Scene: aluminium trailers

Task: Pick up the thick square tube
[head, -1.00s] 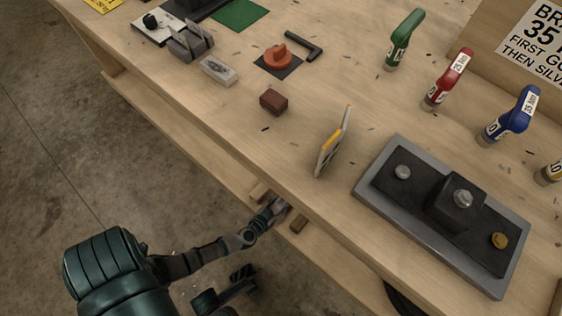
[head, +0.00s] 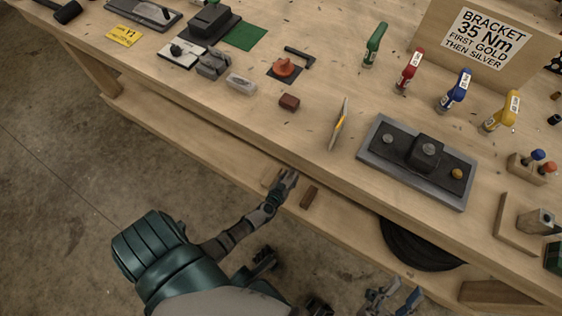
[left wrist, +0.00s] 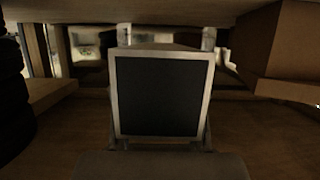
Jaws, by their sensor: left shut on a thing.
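My left gripper (head: 288,180) is low at the lower shelf, under the front edge of the bench top. In the left wrist view a square end with a pale thin rim and a dark middle, the square tube (left wrist: 162,96), fills the centre between the fingers of my left gripper (left wrist: 166,38). The gripper is shut on it. Its length is hidden behind its end, and in the head view I cannot make it out. My right gripper (head: 394,300) is at the bottom edge of the head view, with its fingers apart, partly cut off.
A brown block (head: 309,197) lies on the lower shelf (head: 345,222) right of my left gripper. The bench top (head: 230,112) overhangs and carries a grey plate fixture (head: 375,160), coloured drivers and small parts.

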